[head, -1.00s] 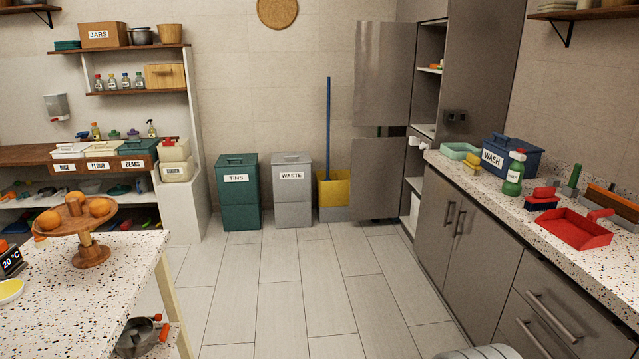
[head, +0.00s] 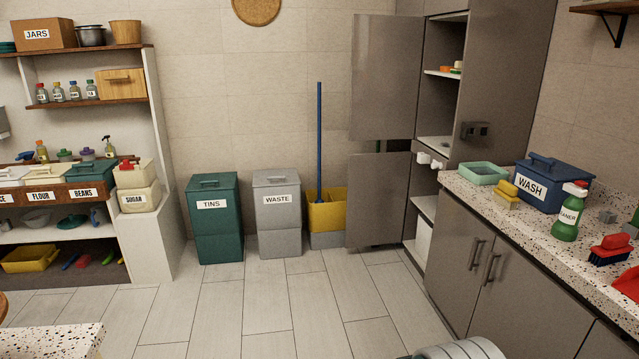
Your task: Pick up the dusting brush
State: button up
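A brush with a red top and dark blue bristles (head: 610,250) lies on the speckled counter at the right edge; I cannot tell whether it is the dusting brush. Part of a red dustpan (head: 629,283) shows beside it, cut off by the picture's edge. No other brush is clearly in view. My gripper is not in view; only a grey rounded part of my arm shows at the bottom.
A tall cabinet door (head: 385,95) stands open. Bins (head: 213,220) line the back wall. The tiled floor (head: 300,310) is clear.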

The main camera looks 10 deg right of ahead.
aim_at(505, 194)
jog(key=i+z, duration=0.2)
jog(key=i, duration=0.55)
jog(key=i+j+z, duration=0.2)
jog(key=i, duration=0.5)
jog(key=i+z, duration=0.3)
jog(key=i, duration=0.4)
jog(key=i+j+z, duration=0.1)
jog(key=i+z, duration=0.2)
jog(key=i, duration=0.45)
jog(key=i+l+z, duration=0.1)
jog(key=i+z, duration=0.25)
jog(key=z, duration=0.15)
jog(key=i+z, duration=0.45)
jog(key=i+j+z, duration=0.15)
jog(key=z, duration=0.35)
jog(key=i, duration=0.1)
